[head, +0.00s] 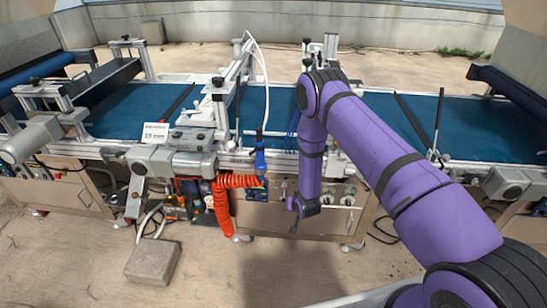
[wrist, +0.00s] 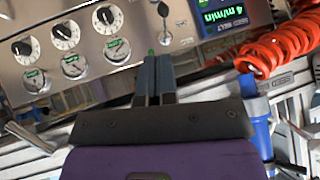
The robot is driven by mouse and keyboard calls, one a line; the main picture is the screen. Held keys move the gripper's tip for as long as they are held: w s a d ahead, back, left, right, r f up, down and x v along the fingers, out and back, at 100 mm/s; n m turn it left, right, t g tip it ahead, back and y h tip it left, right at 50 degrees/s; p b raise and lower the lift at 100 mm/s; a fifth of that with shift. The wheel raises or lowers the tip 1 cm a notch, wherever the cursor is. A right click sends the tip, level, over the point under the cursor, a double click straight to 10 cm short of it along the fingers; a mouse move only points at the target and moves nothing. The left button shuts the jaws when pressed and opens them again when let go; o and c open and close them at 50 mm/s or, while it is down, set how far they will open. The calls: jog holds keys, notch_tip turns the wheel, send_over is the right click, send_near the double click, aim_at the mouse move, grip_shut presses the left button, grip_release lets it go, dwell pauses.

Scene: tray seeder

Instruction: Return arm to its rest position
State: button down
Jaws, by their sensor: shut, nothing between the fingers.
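My purple arm (head: 385,165) reaches in from the lower right of the head view, bends at a raised elbow and hangs down in front of the seeder. The fingers point towards the panel (wrist: 150,22), which carries several dials and a lit display (wrist: 232,12). I cannot tell the exact gap to the panel.
An orange coiled hose (head: 214,205) and a blue-handled tool (head: 260,160) are left of my forearm; the hose also shows in the wrist view (wrist: 280,47). Blue belts (head: 130,110) run across behind. A grey block (head: 152,262) lies on the floor. The floor in front is open.

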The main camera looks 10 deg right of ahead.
jog(key=w+r, duration=0.2)
jog(key=r, duration=1)
jog(key=w+r, duration=0.3)
jog(key=r, duration=0.8)
jog(key=s+d+r+n+g, duration=0.1)
jog(key=s+r, duration=0.3)
jog(key=r, duration=0.7)
jog(key=s+d+r+g, duration=0.1)
jog(key=s+d+r, duration=0.15)
jog(key=r, duration=0.85)
jog(key=s+f+v, duration=0.1)
jog(key=s+v, duration=0.1)
jog(key=v, duration=0.8)
jog(key=s+f+v, duration=0.2)
jog(key=v, duration=0.9)
jog(key=s+d+r+g, duration=0.1)
jog(key=s+r, duration=0.1)
jog(key=s, duration=0.9)
jog(key=s+r+n, duration=0.1)
jog(key=s+r, duration=0.2)
jog(key=s, duration=0.8)
jog(key=shift+d+r+g+h, duration=0.2)
jog(key=shift+d+g+h, duration=0.1)
jog(key=shift+d+g, duration=0.1)
jog(key=c, duration=1.8)
grip_release()
